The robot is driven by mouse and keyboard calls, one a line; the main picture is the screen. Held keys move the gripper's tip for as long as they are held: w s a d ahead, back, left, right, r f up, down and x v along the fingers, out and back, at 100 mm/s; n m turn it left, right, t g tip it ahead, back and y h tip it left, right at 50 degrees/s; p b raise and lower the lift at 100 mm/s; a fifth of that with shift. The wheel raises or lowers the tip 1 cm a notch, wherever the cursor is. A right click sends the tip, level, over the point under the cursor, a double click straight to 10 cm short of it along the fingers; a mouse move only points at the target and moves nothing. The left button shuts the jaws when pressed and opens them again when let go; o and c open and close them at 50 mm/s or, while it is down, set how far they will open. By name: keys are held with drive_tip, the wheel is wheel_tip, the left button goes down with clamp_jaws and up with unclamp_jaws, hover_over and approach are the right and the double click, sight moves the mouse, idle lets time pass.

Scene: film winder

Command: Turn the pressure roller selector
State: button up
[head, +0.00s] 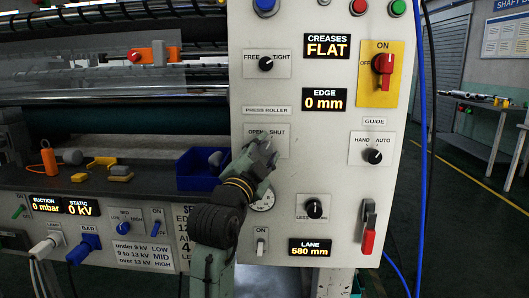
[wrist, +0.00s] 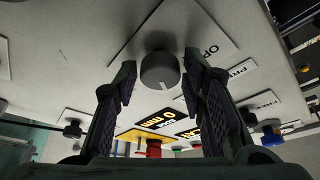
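The pressure roller selector is a round dark knob (wrist: 160,70) on a pale plate, seen close in the wrist view. A pale pointer mark shows on its face. The word OPEN is beside it. In the head view its plate (head: 281,138), marked OPEN and SHUT under a PRESS ROLLER label (head: 267,110), shows, but my gripper hides the knob. My gripper (head: 265,145) is at this plate. In the wrist view my gripper (wrist: 160,82) is open, with one finger on each side of the knob and a gap visible at both sides.
Above is the FREE/TIGHT knob (head: 266,64). To the right are a red switch on a yellow plate (head: 384,64) and the HAND/AUTO knob (head: 374,156). Below are the LESS knob (head: 314,210) and a red-handled lever (head: 368,228). A blue bin (head: 196,172) stands on the shelf left of my gripper.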

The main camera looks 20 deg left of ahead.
drive_tip(key=shift+o, duration=1.1)
drive_tip(key=v, duration=1.2)
